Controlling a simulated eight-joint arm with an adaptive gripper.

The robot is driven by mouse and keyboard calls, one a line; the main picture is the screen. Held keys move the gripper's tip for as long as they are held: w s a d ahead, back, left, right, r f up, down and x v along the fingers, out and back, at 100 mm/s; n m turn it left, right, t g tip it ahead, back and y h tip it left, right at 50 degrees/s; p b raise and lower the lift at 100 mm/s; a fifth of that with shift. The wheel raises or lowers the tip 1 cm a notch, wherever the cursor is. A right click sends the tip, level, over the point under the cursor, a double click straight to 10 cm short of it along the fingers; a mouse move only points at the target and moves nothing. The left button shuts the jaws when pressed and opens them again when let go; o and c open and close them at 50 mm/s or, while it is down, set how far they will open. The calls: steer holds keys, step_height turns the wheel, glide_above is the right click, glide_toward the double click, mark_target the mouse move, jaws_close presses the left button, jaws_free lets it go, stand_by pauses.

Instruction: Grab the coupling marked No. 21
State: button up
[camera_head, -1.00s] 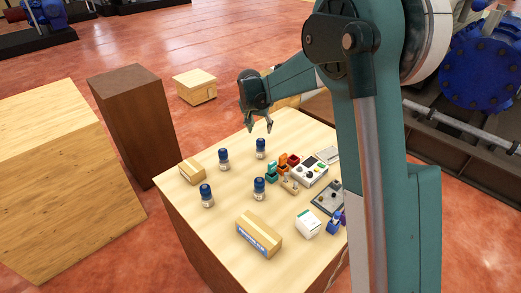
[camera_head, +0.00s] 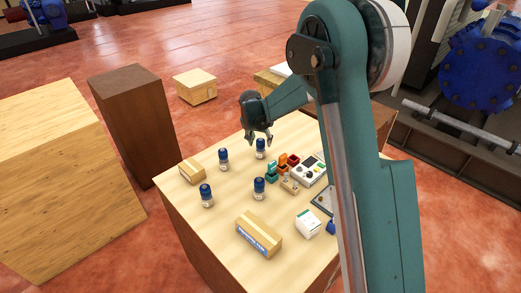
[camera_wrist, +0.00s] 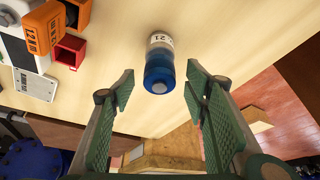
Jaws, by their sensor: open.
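The coupling marked 21 (camera_wrist: 160,64) shows in the wrist view as a blue-capped cylinder with a white label reading 21. It lies between my open fingers in that picture, with a gap on each side. In the head view, a blue-capped coupling (camera_head: 260,150) stands upright right below my gripper (camera_head: 259,142), at the table's far side. My gripper points down, and it is open and empty in the wrist view (camera_wrist: 159,80). Three similar couplings stand nearby: one (camera_head: 223,160), another (camera_head: 206,196) and a third (camera_head: 259,189). Their numbers are too small to read.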

mark_target(262, 147)
steer(key=shift+x, duration=0.75)
steer(key=shift+p+x, duration=0.4)
steer(key=shift+x, duration=2.25)
steer(key=shift+s, duration=0.1)
steer(key=c, duration=1.3)
